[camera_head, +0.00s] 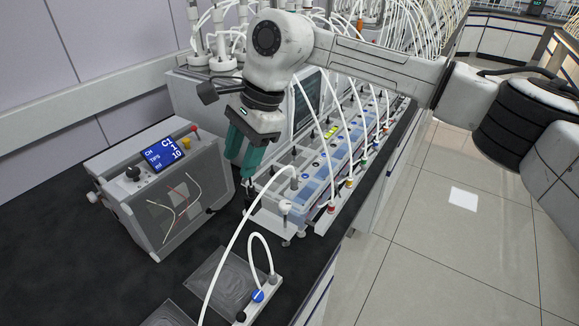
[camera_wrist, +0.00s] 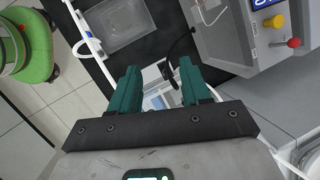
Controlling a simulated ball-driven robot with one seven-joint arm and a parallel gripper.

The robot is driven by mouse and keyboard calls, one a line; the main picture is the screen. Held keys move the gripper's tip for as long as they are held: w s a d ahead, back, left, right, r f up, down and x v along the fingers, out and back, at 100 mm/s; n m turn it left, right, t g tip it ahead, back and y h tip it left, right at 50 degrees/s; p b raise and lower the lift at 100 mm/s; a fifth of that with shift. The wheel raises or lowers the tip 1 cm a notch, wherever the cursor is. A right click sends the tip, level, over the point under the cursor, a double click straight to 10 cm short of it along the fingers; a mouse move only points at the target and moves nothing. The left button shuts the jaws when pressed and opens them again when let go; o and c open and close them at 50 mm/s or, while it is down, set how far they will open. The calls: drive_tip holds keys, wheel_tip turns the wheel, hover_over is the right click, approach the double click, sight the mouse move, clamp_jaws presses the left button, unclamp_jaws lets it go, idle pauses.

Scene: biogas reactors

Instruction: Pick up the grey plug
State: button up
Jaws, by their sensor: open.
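My gripper (camera_head: 247,178) has teal fingers and points down over the near end of the reactor row. It is open, and its fingers (camera_wrist: 160,72) stand apart in the wrist view. A small dark object shows between them there; I cannot tell what it is. A grey plug (camera_head: 295,182) at the end of a long white tube stands at the reactor row's near end, right of my gripper. Another greyish plug (camera_head: 272,279) sits on the white strip in front, beside a blue plug (camera_head: 258,296). I cannot tell which one the task names.
A grey pump box (camera_head: 165,195) with a blue display stands close left of my gripper. Clear trays (camera_head: 222,278) lie on the black bench in front. White tubes arch over the reactors (camera_head: 325,165). The bench's right edge drops to a tiled floor.

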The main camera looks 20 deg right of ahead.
sight(294, 178)
drive_tip(key=w+d+r+h, duration=0.1)
drive_tip(key=d+h, duration=0.3)
drive_tip(key=d, duration=0.7)
drive_tip(key=shift+g, duration=0.3)
drive_tip(key=f, duration=0.3)
drive_tip(key=f+p, duration=0.1)
drive_tip(key=f, duration=0.2)
drive_tip(key=f+p, duration=0.1)
drive_tip(key=f, duration=0.3)
drive_tip(key=shift+w+a+f, duration=0.1)
drive_tip(key=shift+w, duration=0.15)
clamp_jaws()
